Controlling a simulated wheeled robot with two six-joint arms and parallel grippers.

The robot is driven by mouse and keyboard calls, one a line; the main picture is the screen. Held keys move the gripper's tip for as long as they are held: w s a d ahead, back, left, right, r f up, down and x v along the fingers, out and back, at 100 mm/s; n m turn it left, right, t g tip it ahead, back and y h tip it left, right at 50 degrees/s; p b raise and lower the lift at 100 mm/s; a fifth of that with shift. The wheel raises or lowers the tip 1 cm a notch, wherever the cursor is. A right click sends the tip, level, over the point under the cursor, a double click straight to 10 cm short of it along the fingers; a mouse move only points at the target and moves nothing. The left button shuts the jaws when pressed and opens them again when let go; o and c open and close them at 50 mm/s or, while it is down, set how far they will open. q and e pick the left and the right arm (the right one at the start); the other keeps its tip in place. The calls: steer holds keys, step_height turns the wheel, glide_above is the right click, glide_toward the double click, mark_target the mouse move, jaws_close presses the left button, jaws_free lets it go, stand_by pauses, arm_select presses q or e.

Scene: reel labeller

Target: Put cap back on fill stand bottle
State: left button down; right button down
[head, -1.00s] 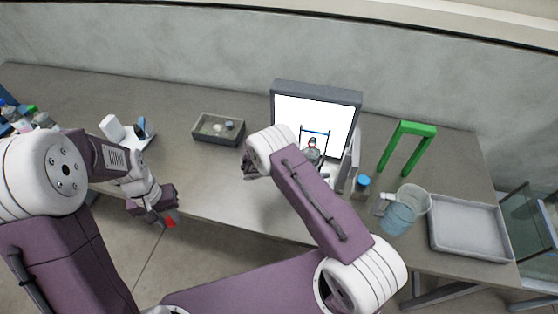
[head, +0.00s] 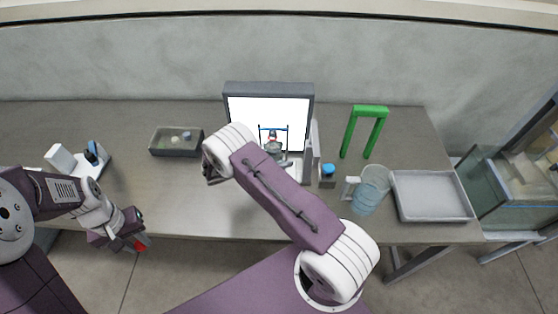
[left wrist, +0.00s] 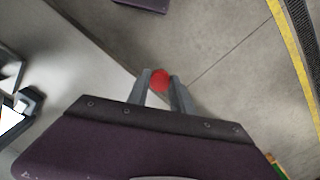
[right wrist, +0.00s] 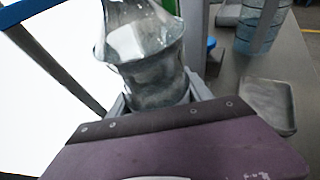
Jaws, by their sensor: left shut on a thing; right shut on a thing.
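The fill stand bottle (head: 273,148) stands before the bright screen, under the stand's blue bar. In the right wrist view the clear-grey bottle (right wrist: 145,50) is large and tilted in the picture. My right gripper (right wrist: 158,92) is shut around its lower part; in the head view my own arm hides these fingers. My left gripper (head: 136,240) is shut on a small red cap (head: 140,246) near the table's front edge, far left of the bottle. The left wrist view shows the cap (left wrist: 160,80) between the fingertips, with floor behind it. The bottle's mouth is not clearly visible.
A lit screen (head: 290,110) stands behind the bottle. To its right are a blue-capped container (head: 327,172), a green frame (head: 368,112), a clear jug (head: 375,180) and a grey tray (head: 430,212). A grey bin (head: 160,150) sits left. Table between bin and front edge is clear.

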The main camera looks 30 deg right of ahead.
mark_target(280, 152)
arm_select(q)
steer(key=shift+f, duration=0.3)
arm_select(e)
step_height(280, 152, up, 3)
arm_select(q)
steer(key=shift+f+b, duration=0.45)
steer(key=shift+b, duration=0.2)
arm_select(e)
steer(key=s+r, duration=0.6)
steer(key=s, duration=0.5)
steer(key=shift+s+a+r, duration=0.35)
steer(key=shift+a, duration=0.1)
steer(key=c, duration=1.2)
jaws_free()
jaws_close()
